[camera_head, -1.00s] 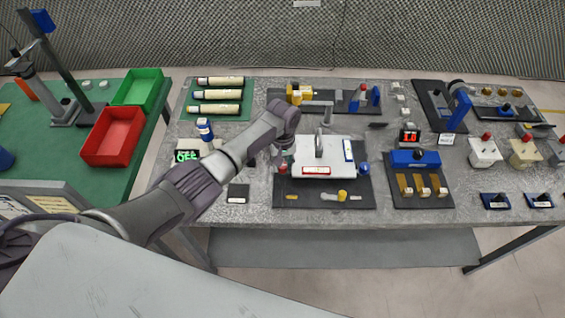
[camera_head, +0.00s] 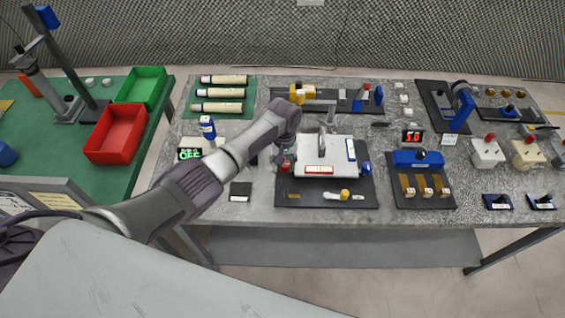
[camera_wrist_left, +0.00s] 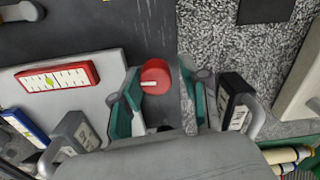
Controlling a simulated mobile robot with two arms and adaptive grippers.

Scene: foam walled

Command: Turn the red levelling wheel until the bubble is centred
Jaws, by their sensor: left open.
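The red levelling wheel (camera_head: 286,168) is at the left edge of the white plate (camera_head: 340,161), on a dark base. In the left wrist view the red wheel (camera_wrist_left: 155,77) shows a white mark and lies just beyond and between my fingertips. My left gripper (camera_wrist_left: 160,108) is open, with a teal-padded finger on either side; contact with the wheel cannot be told. The red-framed vial (camera_wrist_left: 57,77) on the plate shows a yellow-green bubble near the middle of its scale; exact centring is hard to judge. My right gripper is not in view.
A blue-framed vial (camera_head: 351,149) is on the plate's right. A blue wheel (camera_head: 366,168) and a yellow knob (camera_head: 345,194) stand at the plate's right and front. A grey upright handle (camera_head: 322,142) rises from the plate. A blue fixture (camera_head: 418,159) stands farther right.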

